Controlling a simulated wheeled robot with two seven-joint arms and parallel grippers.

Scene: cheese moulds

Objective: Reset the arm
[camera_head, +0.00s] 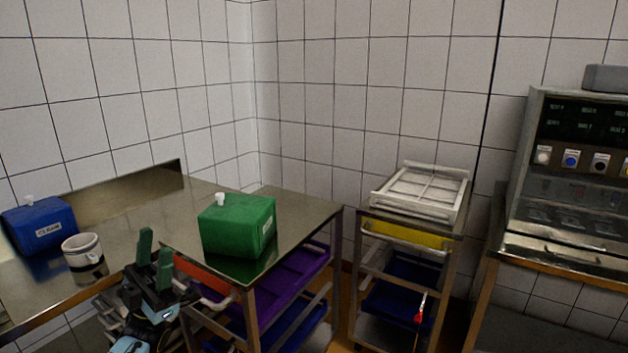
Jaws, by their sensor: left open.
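My left gripper (155,264) is in the lower left of the head view, in front of the steel table's (110,250) front edge. Its two green-tipped fingers point up, apart, with nothing between them. A white mug (83,256) with a dark band stands on the table to the left of the gripper. A green box (237,226) with a white cap stands on the table to the right of the gripper, apart from it. My right gripper is not in view.
A blue box (39,227) with a label stands at the table's left. Under the table's right part are purple and blue trays (287,287). A trolley (462,240) with a white mould frame (420,190) stands to the right. A machine with knobs (570,185) is at far right.

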